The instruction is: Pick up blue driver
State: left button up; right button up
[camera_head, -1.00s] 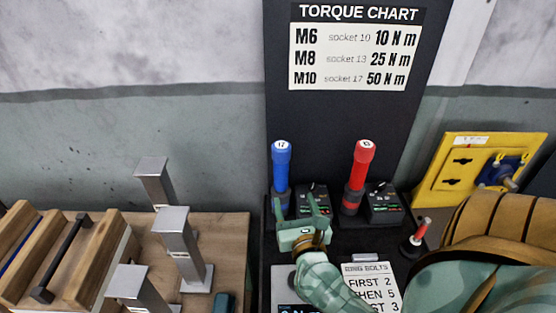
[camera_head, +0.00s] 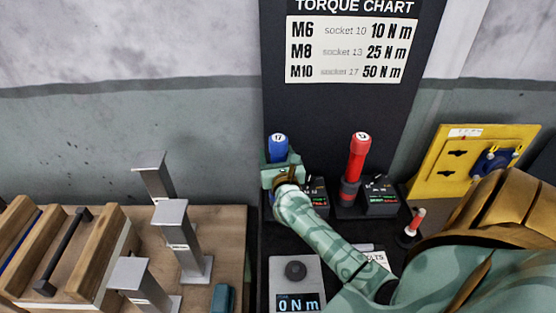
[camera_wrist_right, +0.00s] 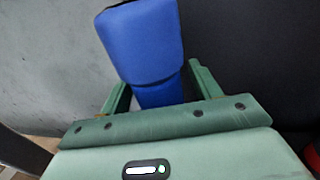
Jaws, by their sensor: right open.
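The blue driver (camera_head: 278,147), marked 17 on its top, stands upright at the back of the black bench, left of the red driver. My right gripper (camera_head: 281,166) is in front of it and hides its lower part. In the right wrist view the blue driver (camera_wrist_right: 146,45) rises between the two open fingers of my right gripper (camera_wrist_right: 160,90). A gap shows beside the driver, so the fingers do not look closed on it. My left gripper is not in view.
The red driver (camera_head: 357,160), marked 13, stands close to the right, with dark boxes (camera_head: 380,195) beside it. A small red-topped tool (camera_head: 413,226) and a yellow panel (camera_head: 470,168) are further right. Grey metal posts (camera_head: 180,240) stand on the wooden table at left.

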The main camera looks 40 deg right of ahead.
jog(key=c, duration=1.2)
jog(key=shift+r, duration=0.1)
